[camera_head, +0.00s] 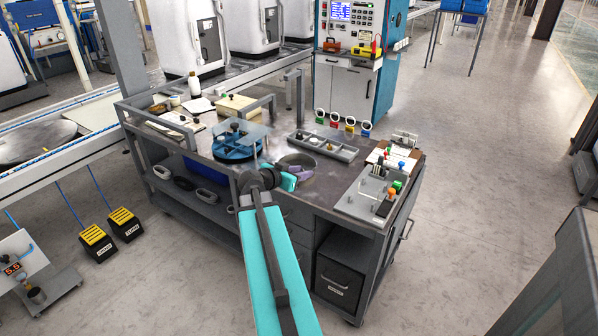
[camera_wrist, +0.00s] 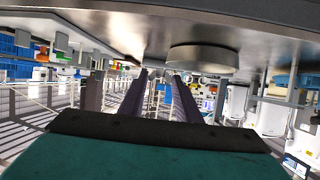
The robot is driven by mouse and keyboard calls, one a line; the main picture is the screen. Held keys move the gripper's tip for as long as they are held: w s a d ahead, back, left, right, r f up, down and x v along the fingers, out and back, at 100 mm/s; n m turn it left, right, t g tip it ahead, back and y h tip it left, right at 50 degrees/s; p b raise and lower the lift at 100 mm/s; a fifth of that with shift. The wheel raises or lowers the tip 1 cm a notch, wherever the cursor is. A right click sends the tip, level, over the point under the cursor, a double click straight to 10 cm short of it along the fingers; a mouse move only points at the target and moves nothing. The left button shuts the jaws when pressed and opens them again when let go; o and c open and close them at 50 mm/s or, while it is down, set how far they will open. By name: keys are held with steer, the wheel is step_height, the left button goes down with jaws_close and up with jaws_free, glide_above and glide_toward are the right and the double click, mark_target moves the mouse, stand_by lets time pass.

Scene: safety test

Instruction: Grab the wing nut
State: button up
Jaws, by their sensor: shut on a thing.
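My gripper (camera_head: 302,171) is low over the middle of the workbench (camera_head: 262,132), at the shallow round grey dish (camera_head: 283,160). Its purple fingers show in the wrist view (camera_wrist: 158,75) with a gap between them. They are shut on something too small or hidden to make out. I cannot pick out the wing nut in either view. In the wrist view, which is upside down, a round dish base (camera_wrist: 203,58) is close to the fingers.
A blue round tray (camera_head: 236,149) under a clear plate stands left of my gripper. A grey compartment tray (camera_head: 325,146) lies behind it. A grey fixture with coloured knobs (camera_head: 369,196) stands at the right. Metal frame posts rise from the bench's left side and back.

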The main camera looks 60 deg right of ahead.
steer(key=shift+s+a, duration=0.5)
steer(key=shift+a, duration=0.25)
steer(key=shift+w+r+p, duration=0.1)
steer(key=shift+r+p, duration=0.15)
steer(key=shift+p, duration=0.9)
steer(key=p, duration=0.3)
steer(key=shift+a+r, duration=0.1)
steer(key=shift+a, duration=0.1)
steer(key=s+a+p, duration=0.1)
steer(key=p, duration=0.6)
steer(key=shift+a, duration=0.2)
steer(key=shift+s+a+p, duration=0.15)
steer(key=shift+p, duration=0.4)
